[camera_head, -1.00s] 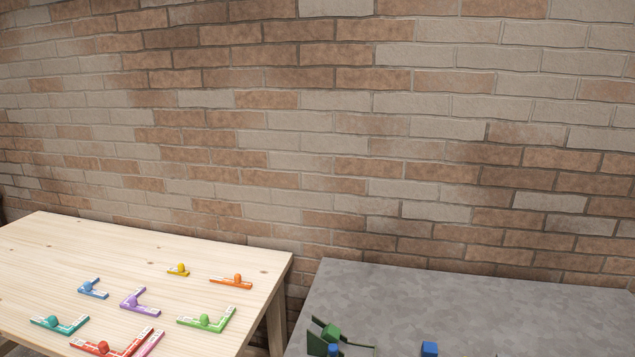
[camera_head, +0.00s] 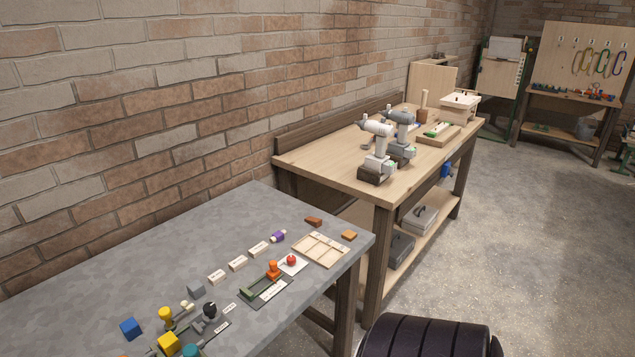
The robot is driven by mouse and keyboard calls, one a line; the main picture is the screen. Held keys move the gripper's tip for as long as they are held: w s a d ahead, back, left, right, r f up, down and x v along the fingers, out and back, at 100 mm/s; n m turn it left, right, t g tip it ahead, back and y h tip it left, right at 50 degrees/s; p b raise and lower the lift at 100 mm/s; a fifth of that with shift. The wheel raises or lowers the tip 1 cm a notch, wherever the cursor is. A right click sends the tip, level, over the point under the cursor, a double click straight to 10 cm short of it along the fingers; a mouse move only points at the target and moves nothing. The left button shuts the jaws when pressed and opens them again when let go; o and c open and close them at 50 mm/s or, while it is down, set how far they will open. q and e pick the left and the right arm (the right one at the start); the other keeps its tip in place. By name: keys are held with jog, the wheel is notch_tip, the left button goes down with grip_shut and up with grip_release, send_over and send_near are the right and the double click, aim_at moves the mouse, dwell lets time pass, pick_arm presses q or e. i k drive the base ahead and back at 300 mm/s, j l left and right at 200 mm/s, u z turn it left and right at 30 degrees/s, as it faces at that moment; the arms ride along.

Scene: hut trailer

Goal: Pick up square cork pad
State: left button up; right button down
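A small flat orange-brown block (camera_head: 349,235) lies near the right corner of the grey table (camera_head: 120,272). It looks squarish and may be the square cork pad, but it is too small to be sure of its material. A darker brown, longer piece (camera_head: 313,221) lies to its left, apart from it. Neither of my grippers is in view.
A pale compartment tray (camera_head: 321,249) lies beside the orange-brown block. A red ball-like piece on a white card (camera_head: 293,265), an orange piece (camera_head: 273,269) and several coloured blocks stand further left. A wooden workbench (camera_head: 345,165) with power drills stands behind. Concrete floor (camera_head: 520,230) is open at right.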

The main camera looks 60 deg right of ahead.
aim_at(348, 235)
jog(key=z, duration=2.25)
